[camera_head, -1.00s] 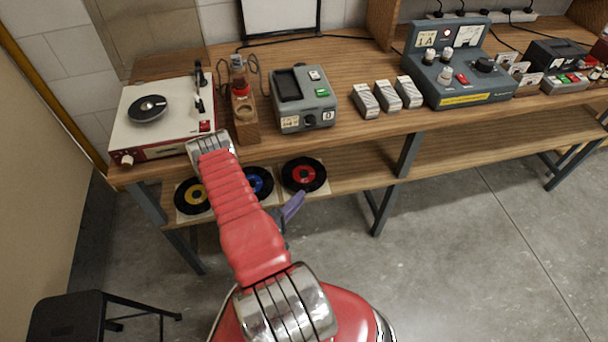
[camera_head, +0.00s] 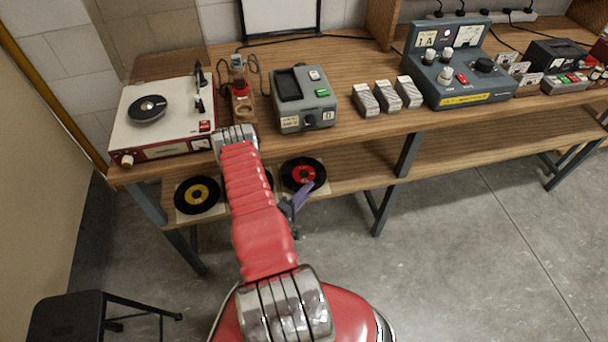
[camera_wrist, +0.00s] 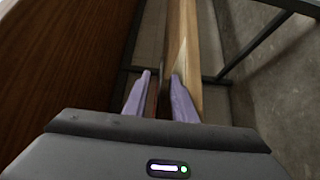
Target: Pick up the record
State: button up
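Three black records show on the lower shelf in the head view, on pale square sleeves. One record (camera_head: 198,194) has a yellow label and one (camera_head: 304,174) a red label. The blue-labelled record (camera_head: 268,179) is almost fully hidden behind my arm. My gripper (camera_head: 304,188) has purple fingers and is at the front edge of the red-labelled record; whether it touches cannot be told. In the wrist view, the two fingers of my gripper (camera_wrist: 161,76) are apart, beside the pale shelf edge (camera_wrist: 185,50). A thin dark strip shows between them, too unclear to name.
The wooden table top (camera_head: 350,135) overhangs the lower shelf. A record player (camera_head: 160,115), a grey device (camera_head: 303,98), small grey boxes (camera_head: 387,96) and a control box (camera_head: 460,70) stand on it. A black stool (camera_head: 70,318) is lower left. The floor at right is clear.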

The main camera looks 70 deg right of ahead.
jog(key=shift+x, duration=1.95)
jog(key=shift+s, duration=0.1)
grip_shut()
